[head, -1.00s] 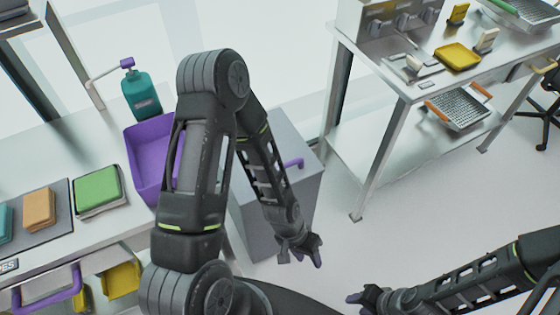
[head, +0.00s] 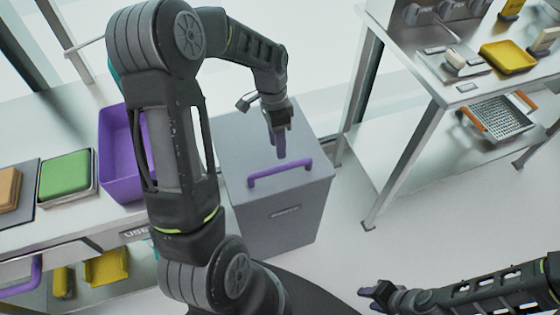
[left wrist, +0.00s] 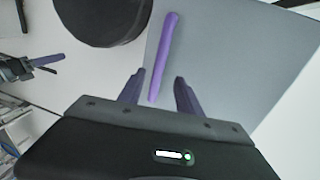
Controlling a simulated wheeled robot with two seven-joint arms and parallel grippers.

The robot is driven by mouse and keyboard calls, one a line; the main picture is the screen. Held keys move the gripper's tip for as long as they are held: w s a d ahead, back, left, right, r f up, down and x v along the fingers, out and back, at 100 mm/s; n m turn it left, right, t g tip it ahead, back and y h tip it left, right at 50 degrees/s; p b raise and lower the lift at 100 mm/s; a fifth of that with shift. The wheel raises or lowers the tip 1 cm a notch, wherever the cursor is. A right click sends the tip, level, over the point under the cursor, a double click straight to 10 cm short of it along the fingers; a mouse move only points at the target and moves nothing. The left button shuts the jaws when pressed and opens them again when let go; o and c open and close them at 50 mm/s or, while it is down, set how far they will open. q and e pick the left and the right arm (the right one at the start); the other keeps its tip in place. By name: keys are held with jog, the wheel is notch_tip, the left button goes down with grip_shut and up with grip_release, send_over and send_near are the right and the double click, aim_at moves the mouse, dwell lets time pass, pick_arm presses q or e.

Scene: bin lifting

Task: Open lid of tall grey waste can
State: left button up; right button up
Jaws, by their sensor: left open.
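The tall grey waste can (head: 278,228) stands on the floor in the middle of the head view. Its flat lid (head: 310,150) is closed and carries a purple bar handle (head: 280,172). My left gripper (head: 280,150) is above the lid, just behind the handle in the head view. In the left wrist view the open left fingers (left wrist: 157,92) show with the handle (left wrist: 165,55) running between and beyond them. I cannot tell whether they touch it. My right gripper (head: 370,292) is low at the bottom right, away from the can; its opening is unclear.
A counter at the left holds a purple bin (head: 118,150) and a green box (head: 66,176). A steel table (head: 420,140) with a lower shelf stands at the right, with a yellow tray (head: 508,57) on top. Floor between can and table is clear.

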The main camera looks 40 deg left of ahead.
aim_at(280, 166)
pick_arm(q)
jog(key=f, duration=0.5)
jog(key=s+d+f, duration=0.1)
jog(key=f, duration=0.1)
jog(key=shift+d+f, duration=0.1)
jog(key=shift+f, duration=0.15)
jog(key=shift+c, duration=0.2)
grip_shut()
jog(key=shift+w, duration=0.1)
dwell(0.9)
